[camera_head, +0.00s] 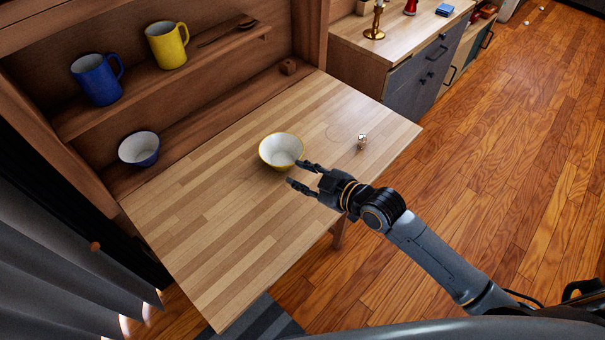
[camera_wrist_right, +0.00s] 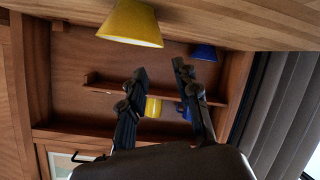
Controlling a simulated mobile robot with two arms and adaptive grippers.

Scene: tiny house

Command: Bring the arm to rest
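My right arm reaches in from the lower right in the head view. Its gripper (camera_head: 297,174) is open and empty, its fingers apart beside the near right side of a yellow bowl with a white inside (camera_head: 281,151). The upper fingertip appears close to the bowl's rim; I cannot tell from the head view if they touch. In the wrist view, which is upside down, the open fingers (camera_wrist_right: 160,76) show nothing between them up close, and the yellow bowl (camera_wrist_right: 131,22) is off to their upper left, apart. My left gripper is not in view.
The bowl stands on a fold-out wooden tabletop (camera_head: 205,215). A small object (camera_head: 362,142) lies right of it. A blue bowl (camera_head: 139,149), blue mug (camera_head: 97,79) and yellow mug (camera_head: 167,45) sit in the cabinet. Open floor (camera_head: 500,150) lies right; grey curtains (camera_head: 50,260) hang left.

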